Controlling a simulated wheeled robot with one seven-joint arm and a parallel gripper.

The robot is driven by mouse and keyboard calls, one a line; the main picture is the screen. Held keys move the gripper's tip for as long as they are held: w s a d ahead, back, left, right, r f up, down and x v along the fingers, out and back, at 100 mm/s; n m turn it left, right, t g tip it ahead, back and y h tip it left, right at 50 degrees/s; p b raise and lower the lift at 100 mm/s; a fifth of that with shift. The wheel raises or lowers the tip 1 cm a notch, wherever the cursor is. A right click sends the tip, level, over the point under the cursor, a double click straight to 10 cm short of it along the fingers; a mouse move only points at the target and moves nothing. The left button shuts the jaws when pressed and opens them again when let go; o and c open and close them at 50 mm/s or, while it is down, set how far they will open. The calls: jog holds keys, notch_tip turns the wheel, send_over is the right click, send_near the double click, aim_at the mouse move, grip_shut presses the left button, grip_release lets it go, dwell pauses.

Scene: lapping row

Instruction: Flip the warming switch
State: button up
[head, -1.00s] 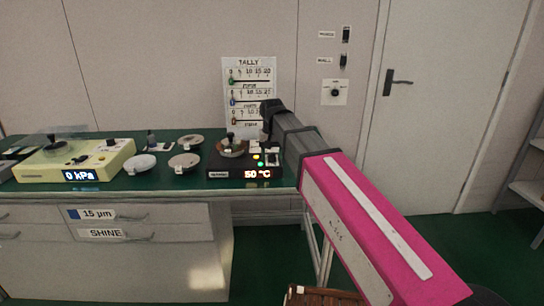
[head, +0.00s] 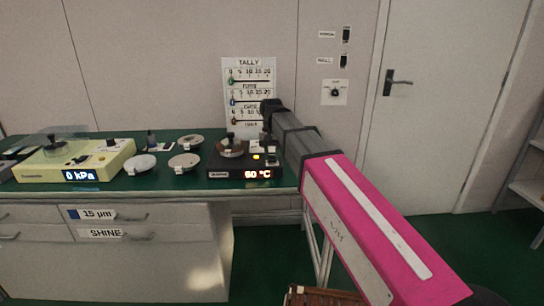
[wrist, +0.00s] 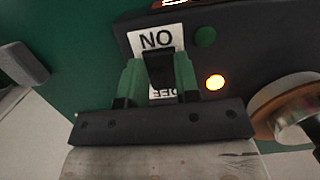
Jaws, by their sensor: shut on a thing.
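The warming unit is a black box (head: 219,173) on the green bench, with a lit display that seems to read 60 °C. In the wrist view its switch lever (wrist: 159,68) is black, on a white plate (wrist: 156,39) with ON and OFF printed upside down. My gripper (wrist: 158,84) is shut on the lever, one green finger on each side. OFF is partly hidden by the lever and fingers; I cannot tell the lever's tilt for sure. An amber lamp (wrist: 215,82) is lit and a green lamp (wrist: 204,37) is dark.
A round metal dish (head: 231,148) sits on the black box, close beside the gripper. A cream vacuum unit (head: 44,166) and several metal discs (head: 140,164) stand to the left. A tally board (head: 238,75) stands behind. Wall switches (head: 346,34) are at upper right.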

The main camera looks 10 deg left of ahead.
jog(key=shift+w+g, duration=0.1)
jog(key=shift+g, duration=0.4)
jog(key=o, duration=0.9)
